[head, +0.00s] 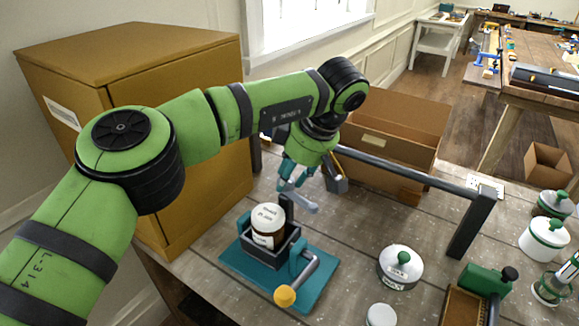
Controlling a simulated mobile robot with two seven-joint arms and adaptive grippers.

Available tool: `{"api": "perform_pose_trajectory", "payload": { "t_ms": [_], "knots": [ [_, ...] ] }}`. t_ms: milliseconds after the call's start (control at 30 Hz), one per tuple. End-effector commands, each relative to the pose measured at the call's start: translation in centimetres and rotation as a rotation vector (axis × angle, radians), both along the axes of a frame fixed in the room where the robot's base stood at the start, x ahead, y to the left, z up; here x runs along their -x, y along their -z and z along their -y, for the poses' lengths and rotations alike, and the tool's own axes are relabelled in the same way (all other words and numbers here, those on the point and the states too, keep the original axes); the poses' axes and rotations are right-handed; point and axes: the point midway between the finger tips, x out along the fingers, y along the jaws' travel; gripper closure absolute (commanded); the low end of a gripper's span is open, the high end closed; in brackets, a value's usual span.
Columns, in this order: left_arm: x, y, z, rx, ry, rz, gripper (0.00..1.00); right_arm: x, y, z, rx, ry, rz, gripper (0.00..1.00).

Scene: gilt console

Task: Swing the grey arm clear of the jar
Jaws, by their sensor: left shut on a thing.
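The jar (268,226), with a white lid and a brown body, stands upright in a dark grey holder on a teal base (317,290). A short light grey arm (301,201) sits just behind and to the right of the jar's lid, near the top of a dark post (287,207). In the picture it does not cover the lid. My left gripper (293,186), with teal fingers, reaches down from above and is shut on the grey arm. The exact contact is small and partly hidden. My right gripper is not in view.
A crank with a yellow knob (285,296) projects at the base's front. A dark rail frame (410,176) stands to the right, before an open cardboard box (395,130). A tall brown cabinet (205,170) stands left. A white lidded pot (399,268) is right of the base.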

Motion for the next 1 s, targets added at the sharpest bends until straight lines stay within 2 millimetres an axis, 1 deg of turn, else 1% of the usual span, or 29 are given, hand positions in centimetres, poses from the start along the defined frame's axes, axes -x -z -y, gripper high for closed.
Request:
{"api": "perform_pose_trajectory", "payload": {
  "t_ms": [33, 100, 400, 633, 1000],
  "knots": [
    [0.4, 0.3, 0.2, -0.002, -0.032, -0.017, 1.00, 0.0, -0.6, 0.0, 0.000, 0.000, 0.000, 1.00],
    [0.4, 0.3, 0.2, -0.003, -0.075, -0.018, 1.00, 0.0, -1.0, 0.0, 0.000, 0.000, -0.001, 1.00],
    [0.3, 0.5, 0.3, 0.001, -0.201, -0.016, 1.00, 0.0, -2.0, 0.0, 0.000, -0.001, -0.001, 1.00],
    [0.3, 0.6, 0.3, 0.003, -0.233, -0.016, 1.00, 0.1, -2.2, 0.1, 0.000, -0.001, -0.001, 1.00],
    [0.3, 0.6, 0.3, 0.004, -0.235, -0.015, 1.00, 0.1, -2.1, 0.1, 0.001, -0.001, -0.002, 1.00]
  ]
}}
